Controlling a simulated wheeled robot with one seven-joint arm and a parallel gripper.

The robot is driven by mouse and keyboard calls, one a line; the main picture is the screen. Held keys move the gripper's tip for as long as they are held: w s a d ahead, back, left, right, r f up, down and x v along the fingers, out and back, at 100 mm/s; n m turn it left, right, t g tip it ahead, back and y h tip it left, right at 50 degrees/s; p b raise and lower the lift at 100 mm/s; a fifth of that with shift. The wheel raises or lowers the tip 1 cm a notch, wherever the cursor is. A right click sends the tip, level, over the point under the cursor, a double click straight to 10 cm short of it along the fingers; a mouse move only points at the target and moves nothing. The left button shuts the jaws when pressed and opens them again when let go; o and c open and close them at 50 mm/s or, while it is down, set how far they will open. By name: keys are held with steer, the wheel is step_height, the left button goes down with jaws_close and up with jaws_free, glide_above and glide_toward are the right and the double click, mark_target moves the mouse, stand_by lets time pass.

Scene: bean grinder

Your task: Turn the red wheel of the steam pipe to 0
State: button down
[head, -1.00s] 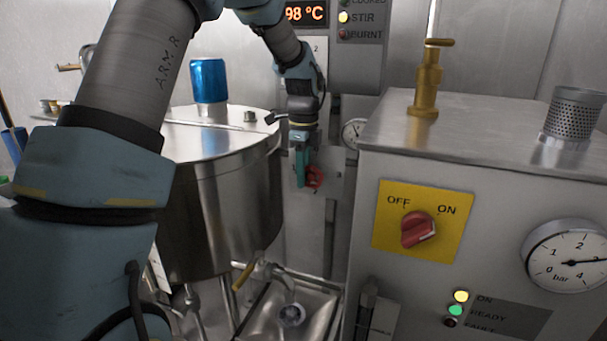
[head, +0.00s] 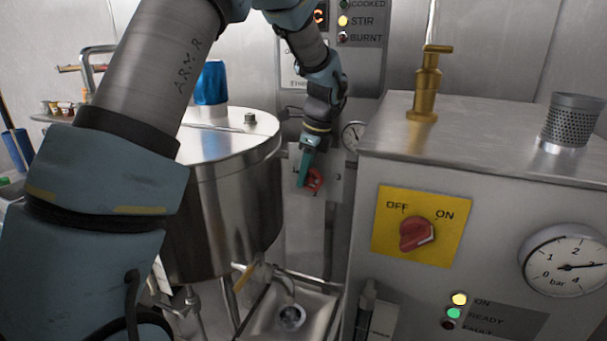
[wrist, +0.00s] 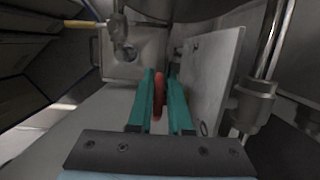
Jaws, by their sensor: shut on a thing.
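The red wheel (head: 314,181) sits on a grey plate (head: 334,189) low between the kettle and the steam unit. Small numbers are on the plate; a 3 shows right of the wheel. My gripper (head: 304,174) reaches down to the wheel, its teal fingers tilted with their tips to the lower left. In the wrist view the wheel (wrist: 158,92) appears edge-on as a thin red shape between the two teal fingers (wrist: 161,98), which are shut on it. The fingers hide part of the wheel in the head view, and I cannot read its exact setting.
A steel kettle (head: 222,190) stands left of the wheel. The steam unit (head: 400,285) with a yellow OFF/ON panel (head: 386,248) stands right. A small gauge (head: 352,134) is behind.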

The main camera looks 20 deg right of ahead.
mark_target(321, 175)
steer(key=shift+s+r+t+y, duration=0.1)
steer(key=shift+t+y, duration=0.6)
steer(key=shift+y, duration=0.1)
steer(key=c, duration=1.1)
jaws_free()
steer(key=b+v, duration=0.1)
steer(key=v, duration=1)
